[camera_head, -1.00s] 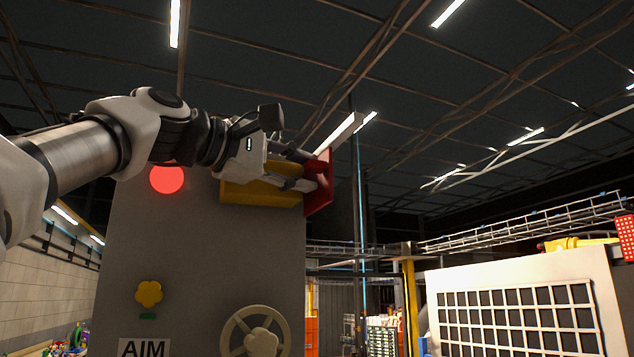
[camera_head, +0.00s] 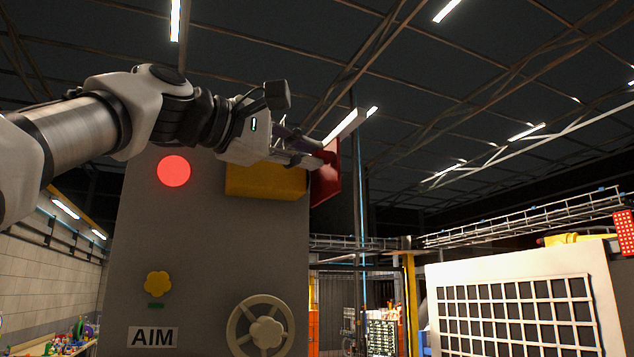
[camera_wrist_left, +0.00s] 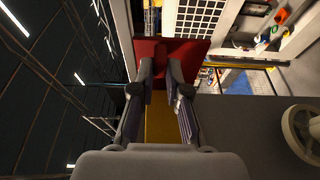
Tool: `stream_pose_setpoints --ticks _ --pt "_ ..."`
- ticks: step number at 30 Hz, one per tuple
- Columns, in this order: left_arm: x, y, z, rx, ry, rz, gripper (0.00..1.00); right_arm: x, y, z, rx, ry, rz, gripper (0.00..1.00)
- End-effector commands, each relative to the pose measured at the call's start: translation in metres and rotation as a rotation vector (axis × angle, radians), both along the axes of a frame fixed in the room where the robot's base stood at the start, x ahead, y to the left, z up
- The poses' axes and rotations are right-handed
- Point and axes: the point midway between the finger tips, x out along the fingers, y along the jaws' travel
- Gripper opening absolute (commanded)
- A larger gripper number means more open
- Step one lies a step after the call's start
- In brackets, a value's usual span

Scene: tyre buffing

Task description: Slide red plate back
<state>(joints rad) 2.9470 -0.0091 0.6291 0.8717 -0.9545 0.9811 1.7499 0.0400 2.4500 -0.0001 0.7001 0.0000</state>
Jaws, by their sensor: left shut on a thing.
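The red plate (camera_head: 327,185) stands upright at the right end of the yellow block (camera_head: 265,182), high on a grey machine. In the left wrist view, the red plate (camera_wrist_left: 190,50) is seen ahead, beyond the fingers. My left gripper (camera_head: 322,158) reaches in from the left above the yellow block. Its fingers are shut on a red raised part of the plate, also seen between the fingertips in the left wrist view (camera_wrist_left: 160,75). The fingers partly hide that grip part. My right gripper is not in view.
The grey machine (camera_head: 205,240) carries a glowing red disc (camera_head: 174,171), a yellow knob (camera_head: 158,284), an AIM label (camera_head: 152,337) and a handwheel (camera_head: 261,326). A white gridded panel (camera_head: 515,305) stands at lower right. Open air lies right of the plate.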

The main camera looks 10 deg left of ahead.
Motion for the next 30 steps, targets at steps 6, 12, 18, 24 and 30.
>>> stream_pose_setpoints --ticks 6,12,18,24,30 --pt "-0.013 -0.009 -0.004 0.003 0.002 -0.001 0.00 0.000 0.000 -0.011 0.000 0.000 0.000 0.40" --pt "-0.025 -0.017 -0.003 0.003 0.000 -0.001 0.00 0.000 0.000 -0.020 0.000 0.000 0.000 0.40" --pt "-0.036 -0.025 -0.003 0.004 0.002 -0.001 0.00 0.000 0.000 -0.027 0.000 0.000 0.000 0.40" --pt "-0.042 -0.029 -0.001 0.002 0.004 -0.001 0.33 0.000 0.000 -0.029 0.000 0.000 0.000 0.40" --pt "-0.042 -0.028 -0.001 0.001 0.003 -0.001 0.33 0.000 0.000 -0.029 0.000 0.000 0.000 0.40"
